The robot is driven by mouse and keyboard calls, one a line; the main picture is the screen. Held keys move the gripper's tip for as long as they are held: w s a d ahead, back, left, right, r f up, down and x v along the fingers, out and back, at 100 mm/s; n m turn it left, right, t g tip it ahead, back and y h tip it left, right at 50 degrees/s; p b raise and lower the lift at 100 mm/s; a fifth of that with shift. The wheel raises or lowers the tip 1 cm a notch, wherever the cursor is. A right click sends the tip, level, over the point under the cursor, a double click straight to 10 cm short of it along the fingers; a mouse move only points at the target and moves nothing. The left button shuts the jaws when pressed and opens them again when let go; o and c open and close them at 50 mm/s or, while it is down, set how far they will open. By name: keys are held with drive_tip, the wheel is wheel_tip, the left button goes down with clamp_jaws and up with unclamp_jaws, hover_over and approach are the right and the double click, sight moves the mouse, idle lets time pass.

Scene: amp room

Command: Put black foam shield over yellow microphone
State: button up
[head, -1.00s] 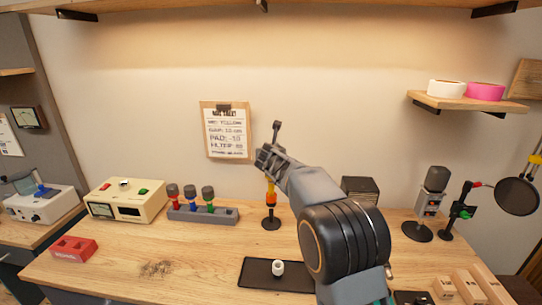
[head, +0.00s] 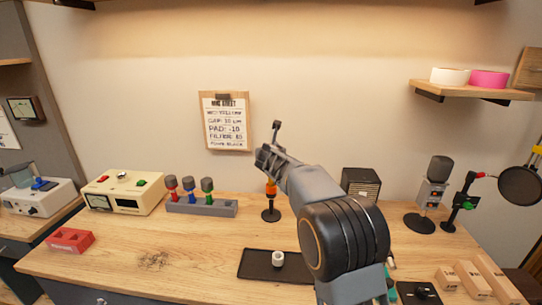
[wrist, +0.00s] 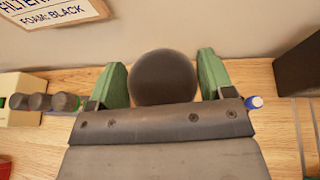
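The yellow microphone (head: 270,189) stands on a small round black base at the back of the desk; its orange-yellow body shows in the head view, and its top is hidden behind my gripper. My gripper (head: 268,146) is at the microphone's top, in front of or above it.
A grey rack (head: 203,208) with several small dark-topped microphones stands left of the microphone. A black tray (head: 252,262) with a white ring (head: 278,259) lies in front. A dark box (head: 361,184) and a larger microphone (head: 438,180) stand to the right. A clipboard (head: 225,121) hangs behind.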

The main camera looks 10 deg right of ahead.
drive_tip(key=o, duration=0.4)
drive_tip(key=shift+s, duration=0.1)
drive_tip(key=b+v, duration=0.1)
drive_tip(key=v, duration=1.2)
drive_tip(key=shift+s+a+r, duration=0.1)
drive_tip(key=shift+s, duration=0.25)
